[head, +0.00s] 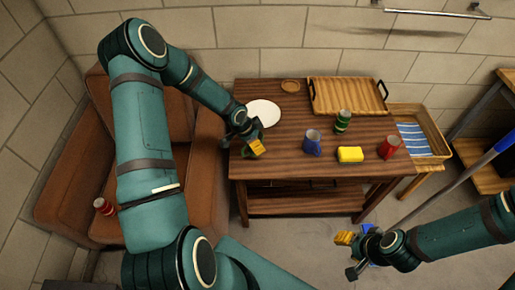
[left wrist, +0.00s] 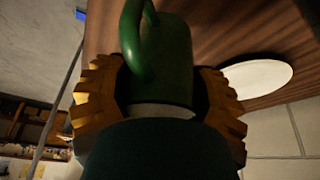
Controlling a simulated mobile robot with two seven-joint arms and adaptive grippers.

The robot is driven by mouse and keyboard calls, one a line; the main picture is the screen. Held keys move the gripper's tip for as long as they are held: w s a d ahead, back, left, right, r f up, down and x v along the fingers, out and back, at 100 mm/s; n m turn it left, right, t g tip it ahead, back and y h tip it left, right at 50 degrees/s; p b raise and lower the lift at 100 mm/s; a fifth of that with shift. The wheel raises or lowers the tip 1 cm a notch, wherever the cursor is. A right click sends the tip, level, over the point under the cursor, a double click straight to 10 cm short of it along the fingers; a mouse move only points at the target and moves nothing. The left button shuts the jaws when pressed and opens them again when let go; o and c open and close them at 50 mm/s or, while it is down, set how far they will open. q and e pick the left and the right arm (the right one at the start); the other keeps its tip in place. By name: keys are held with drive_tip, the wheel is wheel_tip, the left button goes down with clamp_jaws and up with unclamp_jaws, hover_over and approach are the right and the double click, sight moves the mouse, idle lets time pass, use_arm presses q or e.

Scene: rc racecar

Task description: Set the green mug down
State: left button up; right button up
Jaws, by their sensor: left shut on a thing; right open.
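The green mug (left wrist: 168,62) fills the middle of the left wrist view, its handle toward the upper left. My left gripper (left wrist: 160,100) is shut on it, with a yellow ribbed finger on each side. In the head view my left gripper (head: 252,147) is at the left front part of the wooden table (head: 270,168), just below the white plate (head: 264,112). There the mug is mostly hidden by the gripper, and I cannot tell whether it touches the tabletop. My right gripper (head: 350,254) is open and empty, low in front of the table.
On the table are a blue mug (head: 312,142), yellow sponge (head: 350,154), red cup (head: 389,147), green-striped can (head: 343,121), wooden tray (head: 347,95) and small round coaster (head: 290,86). A brown sofa (head: 75,175) stands left; a basket (head: 420,135) stands right.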

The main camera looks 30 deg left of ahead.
use_arm(q)
drive_tip(key=shift+f+b, duration=0.45)
drive_tip(key=shift+f, duration=1.65)
drive_tip(key=shift+f, duration=0.15)
drive_tip(key=o, duration=1.4)
